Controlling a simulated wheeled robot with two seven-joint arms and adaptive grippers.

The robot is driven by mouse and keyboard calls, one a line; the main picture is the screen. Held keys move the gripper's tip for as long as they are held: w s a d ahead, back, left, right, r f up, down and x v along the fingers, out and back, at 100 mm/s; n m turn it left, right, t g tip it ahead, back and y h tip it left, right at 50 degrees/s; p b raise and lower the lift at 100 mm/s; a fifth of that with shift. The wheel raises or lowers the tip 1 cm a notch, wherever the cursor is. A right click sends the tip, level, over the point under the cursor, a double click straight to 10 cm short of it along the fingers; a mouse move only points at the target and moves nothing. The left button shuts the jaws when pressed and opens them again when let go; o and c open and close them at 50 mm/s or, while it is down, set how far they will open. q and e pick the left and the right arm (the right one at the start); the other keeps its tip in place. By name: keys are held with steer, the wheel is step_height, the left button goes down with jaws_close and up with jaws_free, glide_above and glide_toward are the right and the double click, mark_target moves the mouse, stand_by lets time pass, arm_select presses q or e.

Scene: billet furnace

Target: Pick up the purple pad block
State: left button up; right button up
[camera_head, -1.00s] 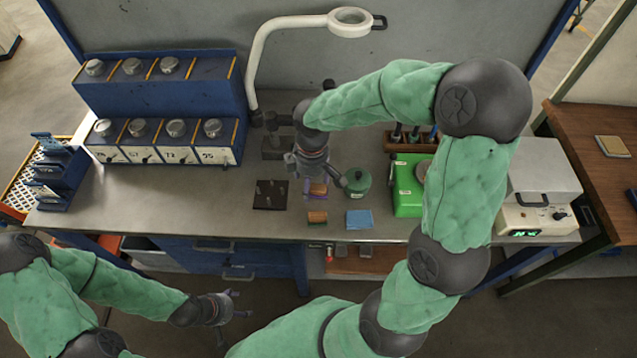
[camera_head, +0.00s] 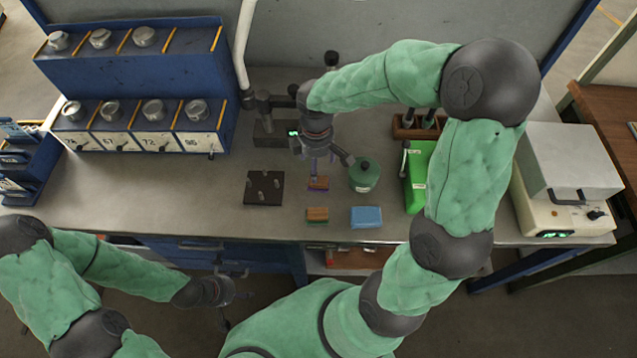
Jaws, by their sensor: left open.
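The purple pad block (camera_head: 318,184) has a brown top and a thin purple layer at its base. It lies on the grey bench, partly behind the fingertips of my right gripper. My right gripper (camera_head: 322,168) points down just over the block's far side. Whether its fingers touch the block, or how far apart they are, is unclear. My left gripper (camera_head: 236,298) is open and empty, low in front of the bench and far from the block.
A green-based block (camera_head: 317,215) and a blue block (camera_head: 366,217) lie nearer the bench's front edge. A dark pegged plate (camera_head: 264,188) is to the left. A green canister (camera_head: 364,175) stands close on the right, with a green case (camera_head: 417,180) beyond it.

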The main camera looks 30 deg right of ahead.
mark_target(319, 177)
steer(key=f, duration=0.2)
steer(key=f+b, duration=0.1)
steer(key=f, duration=0.1)
steer(key=f+b, duration=0.1)
steer(key=f, duration=0.1)
steer(key=shift+s+d, duration=0.2)
steer(key=shift+s, duration=0.15)
steer(key=shift+f, duration=0.3)
steer(key=shift+r, duration=0.1)
steer(key=c, duration=1.3)
